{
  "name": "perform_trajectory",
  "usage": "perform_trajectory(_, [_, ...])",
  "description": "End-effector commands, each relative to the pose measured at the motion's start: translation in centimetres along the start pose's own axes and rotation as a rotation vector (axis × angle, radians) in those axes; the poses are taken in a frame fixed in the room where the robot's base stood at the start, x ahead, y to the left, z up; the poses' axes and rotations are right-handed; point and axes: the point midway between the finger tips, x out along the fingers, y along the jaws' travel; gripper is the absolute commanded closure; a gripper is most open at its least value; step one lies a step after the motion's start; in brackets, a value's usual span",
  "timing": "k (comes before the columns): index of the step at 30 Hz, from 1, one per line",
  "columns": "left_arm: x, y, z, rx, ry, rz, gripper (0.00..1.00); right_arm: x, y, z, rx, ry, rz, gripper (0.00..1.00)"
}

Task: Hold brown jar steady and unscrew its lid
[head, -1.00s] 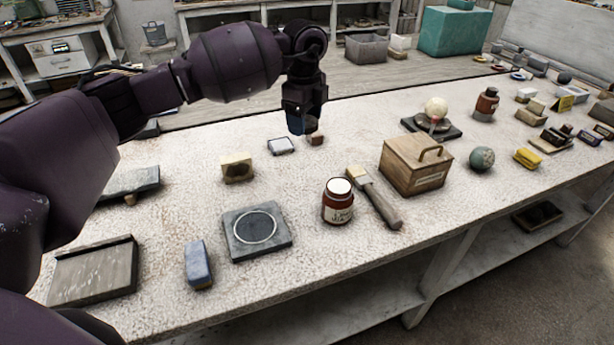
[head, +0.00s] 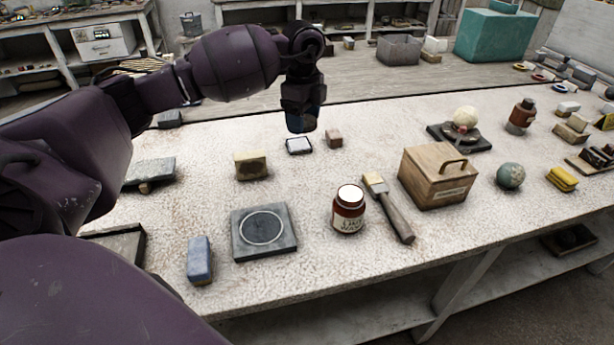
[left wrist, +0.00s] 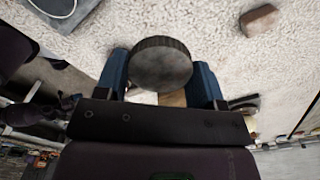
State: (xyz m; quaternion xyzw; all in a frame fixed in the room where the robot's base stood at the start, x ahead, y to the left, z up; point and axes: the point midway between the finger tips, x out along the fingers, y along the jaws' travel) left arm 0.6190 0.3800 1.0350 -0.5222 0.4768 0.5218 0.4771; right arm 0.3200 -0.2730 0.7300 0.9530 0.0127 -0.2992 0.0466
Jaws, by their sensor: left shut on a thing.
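A brown jar (head: 348,222) with a pale label stands upright on the pale table. Its top shows white inside a dark rim. My left gripper (head: 302,124) hangs well behind the jar and clear of it. In the left wrist view its blue fingers (left wrist: 160,88) are shut on a dark round disc (left wrist: 160,62) with a ridged edge, which looks like a lid. In the head view the gripper mostly hides this disc. A second brown jar (head: 521,114) stands at the back right. My right gripper does not show.
A brush (head: 392,213) lies just right of the jar, and a wooden box (head: 428,181) stands beyond it. A grey plate with a ring (head: 283,244) lies left of the jar. A blue block (head: 200,259) and a tan block (head: 250,165) are further left.

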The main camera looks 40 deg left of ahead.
Motion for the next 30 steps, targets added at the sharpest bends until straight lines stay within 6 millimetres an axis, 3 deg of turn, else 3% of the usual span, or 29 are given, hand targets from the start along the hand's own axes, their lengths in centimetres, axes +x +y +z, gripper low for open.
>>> perform_trajectory(3, [3.2, 0.1, 0.0, 0.0, 0.001, 0.008, 0.66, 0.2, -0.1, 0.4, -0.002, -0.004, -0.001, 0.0])
perform_trajectory(12, [9.3, 0.0, 0.0, 0.0, 0.001, 0.006, 0.66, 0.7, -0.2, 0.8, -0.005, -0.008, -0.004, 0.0])
perform_trajectory(23, [11.8, 0.0, -0.1, 0.001, 0.0, 0.002, 0.66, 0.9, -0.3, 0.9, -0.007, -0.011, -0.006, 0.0])
perform_trajectory(30, [15.6, 0.1, 0.0, -0.001, 0.0, 0.007, 0.66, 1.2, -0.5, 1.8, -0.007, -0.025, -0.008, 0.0])
